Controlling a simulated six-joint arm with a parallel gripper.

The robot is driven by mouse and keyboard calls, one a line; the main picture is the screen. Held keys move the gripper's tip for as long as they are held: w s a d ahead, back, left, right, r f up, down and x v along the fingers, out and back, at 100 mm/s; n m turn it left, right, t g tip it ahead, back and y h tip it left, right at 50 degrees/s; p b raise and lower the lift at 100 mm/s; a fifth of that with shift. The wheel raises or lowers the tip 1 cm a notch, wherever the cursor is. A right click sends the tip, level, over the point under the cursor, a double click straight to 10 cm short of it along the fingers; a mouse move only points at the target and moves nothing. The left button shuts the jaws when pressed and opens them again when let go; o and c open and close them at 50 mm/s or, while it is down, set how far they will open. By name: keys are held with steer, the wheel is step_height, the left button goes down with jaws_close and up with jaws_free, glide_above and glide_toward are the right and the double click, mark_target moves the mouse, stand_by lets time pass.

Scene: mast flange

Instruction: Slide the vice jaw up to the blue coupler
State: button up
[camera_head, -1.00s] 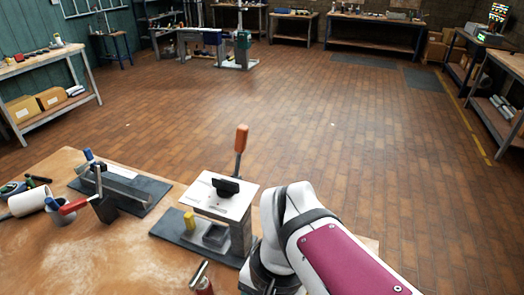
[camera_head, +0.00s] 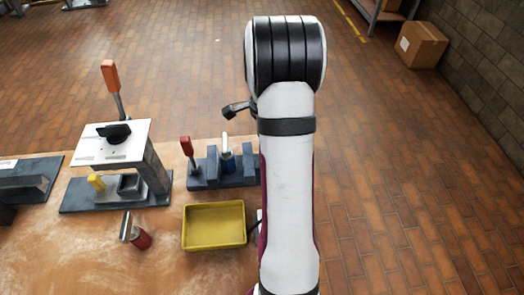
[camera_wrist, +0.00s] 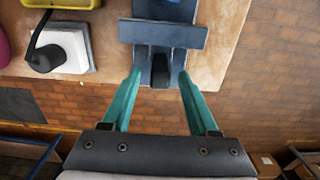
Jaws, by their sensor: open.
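The dark grey-blue vice (camera_head: 208,182) is at the back of the table in the head view. The blue coupler (camera_head: 228,164) stands in it, with a pale piece on top. The vice jaw (camera_head: 249,167) is a block to the coupler's right, and a narrow gap seems to lie between them. In the wrist view the coupler (camera_wrist: 165,9) is at the top edge and the jaw (camera_wrist: 163,33) is just below it. My gripper (camera_wrist: 158,92) is open, its teal fingers either side of a dark upright lug (camera_wrist: 160,70) below the jaw. Contact is unclear. My arm hides the gripper in the head view.
A red-handled lever (camera_head: 187,150) rises at the vice's left end. A yellow tray (camera_head: 214,226) lies in front of it. A press with a white top (camera_head: 112,142) stands left. In the wrist view, a white block with a black knob (camera_wrist: 62,48) is at left.

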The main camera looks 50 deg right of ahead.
step_height(320, 180, down, 4)
steer(key=shift+f, duration=0.1)
steer(key=shift+c, duration=0.3)
